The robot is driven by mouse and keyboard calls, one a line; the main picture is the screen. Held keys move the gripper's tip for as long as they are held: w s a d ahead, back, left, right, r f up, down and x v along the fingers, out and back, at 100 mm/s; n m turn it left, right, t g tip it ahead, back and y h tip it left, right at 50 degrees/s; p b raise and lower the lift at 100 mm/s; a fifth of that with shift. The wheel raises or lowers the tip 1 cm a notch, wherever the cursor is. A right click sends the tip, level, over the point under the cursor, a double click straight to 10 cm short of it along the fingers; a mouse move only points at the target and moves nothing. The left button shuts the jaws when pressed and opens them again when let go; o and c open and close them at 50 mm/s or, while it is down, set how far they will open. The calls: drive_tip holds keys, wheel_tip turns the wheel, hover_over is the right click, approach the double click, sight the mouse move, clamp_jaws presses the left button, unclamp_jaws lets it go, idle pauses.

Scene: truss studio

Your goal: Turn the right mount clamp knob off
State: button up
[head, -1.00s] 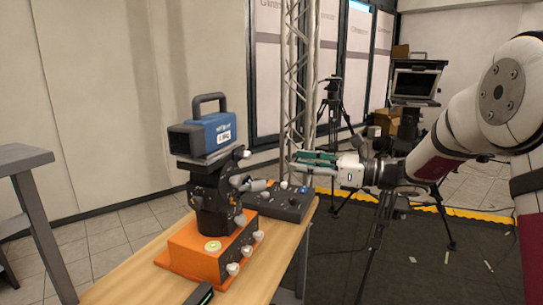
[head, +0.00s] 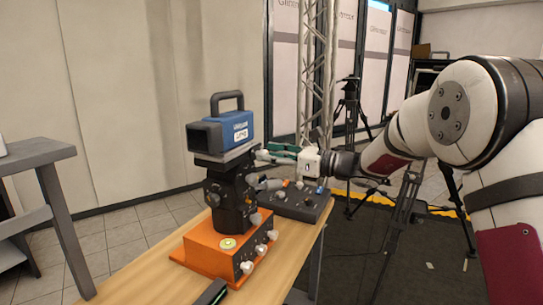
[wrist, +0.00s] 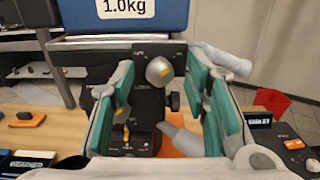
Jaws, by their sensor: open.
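The black mount (head: 232,200) stands on an orange base box (head: 205,247) and carries a blue camera-like unit (head: 225,132). In the wrist view a pale round knob (wrist: 159,70) is on the mount's dark upper face, with small unreadable lettering beside it. It looks like the clamp knob, but I cannot confirm which one is the right one. My gripper (head: 267,153) is at the right side of the mount, just below the blue unit. Its green-padded fingers are apart, either side of the knob in the wrist view, not visibly gripping it.
A grey cylindrical handle (wrist: 180,137) lies below the knob, and another sticks out at upper right (wrist: 226,59). A black control box (head: 298,203) sits behind on the wooden table (head: 135,280). White knobs (head: 260,250) line the orange box. A truss stands behind.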

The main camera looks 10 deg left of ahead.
drive_tip(key=shift+a, duration=0.1)
clamp_jaws()
drive_tip(key=shift+n+b, duration=0.3)
drive_tip(key=shift+b, duration=0.05)
drive_tip(key=n+b, duration=0.5)
drive_tip(key=b, duration=0.2)
drive_tip(key=n+b, duration=0.6)
drive_tip(key=b, duration=0.1)
drive_tip(key=n+b, duration=0.6)
drive_tip(key=b, duration=0.1)
drive_tip(key=shift+s+f+b, duration=0.1)
drive_tip(key=shift+f+b, duration=0.15)
drive_tip(key=shift+b, duration=0.15)
drive_tip(key=shift+r+n, duration=0.1)
drive_tip(key=shift+n, duration=0.2)
